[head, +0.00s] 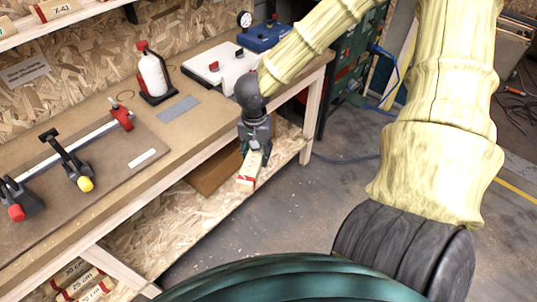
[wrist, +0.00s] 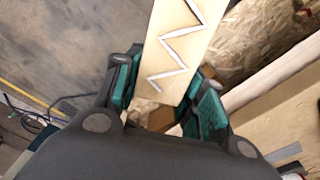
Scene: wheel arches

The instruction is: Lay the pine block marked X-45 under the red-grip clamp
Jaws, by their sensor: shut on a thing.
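My gripper (head: 255,146) is shut on a pale pine block (head: 248,168) and holds it off the front edge of the workbench, over the lower shelf. In the head view the block hangs down and has a red and white end; its marking cannot be read. In the wrist view the block (wrist: 182,45) shows a white zigzag line and sits between the fingers (wrist: 165,95). The red-grip clamp (head: 17,212) is at the left on the bench board, far from my gripper. A yellow-grip clamp (head: 85,184) stands to its right.
A metal rail (head: 75,149) with a red end piece (head: 122,115) lies behind the clamps. A bottle (head: 153,75), a white box (head: 220,68) and a blue box (head: 263,36) stand farther back. Marked blocks lie on the upper shelf (head: 55,9) and below the bench (head: 82,282).

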